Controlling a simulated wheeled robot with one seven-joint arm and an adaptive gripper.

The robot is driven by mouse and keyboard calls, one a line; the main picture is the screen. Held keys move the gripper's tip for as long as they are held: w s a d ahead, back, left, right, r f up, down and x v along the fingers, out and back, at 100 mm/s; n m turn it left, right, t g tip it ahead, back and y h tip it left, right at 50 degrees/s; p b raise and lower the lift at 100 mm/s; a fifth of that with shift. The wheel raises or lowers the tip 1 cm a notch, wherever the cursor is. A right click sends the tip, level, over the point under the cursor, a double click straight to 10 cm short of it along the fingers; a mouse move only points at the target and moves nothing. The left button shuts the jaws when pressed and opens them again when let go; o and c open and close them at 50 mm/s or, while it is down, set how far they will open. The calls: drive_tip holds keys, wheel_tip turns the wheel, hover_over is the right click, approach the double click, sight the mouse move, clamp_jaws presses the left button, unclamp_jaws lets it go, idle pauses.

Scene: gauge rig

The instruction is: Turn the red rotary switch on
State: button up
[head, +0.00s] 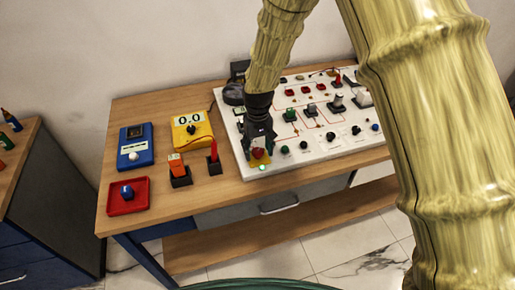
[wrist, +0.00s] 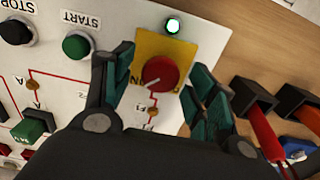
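The red rotary switch (wrist: 160,72) is a round red knob on a yellow plate (wrist: 148,44) at a corner of the white panel. Its white mark points to the lower left in the wrist view. In the head view the knob (head: 257,153) shows just below my gripper (head: 258,140). In the wrist view my gripper (wrist: 158,68) is open, with one finger on each side of the knob. Gaps show between the fingers and the knob. The printed label on the plate is partly hidden. A small lamp (wrist: 172,25) beside the plate glows green-white.
The white panel (head: 330,147) carries several buttons and switches, including a black STOP button (wrist: 15,31) and a green START button (wrist: 77,46). An orange block (head: 176,166), a yellow meter (head: 186,142), a blue box (head: 135,158) and a red box (head: 142,194) stand left on the wooden table (head: 215,200).

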sight(258, 151)
wheel_tip(258, 151, up, 12)
idle(0.8)
idle(0.4)
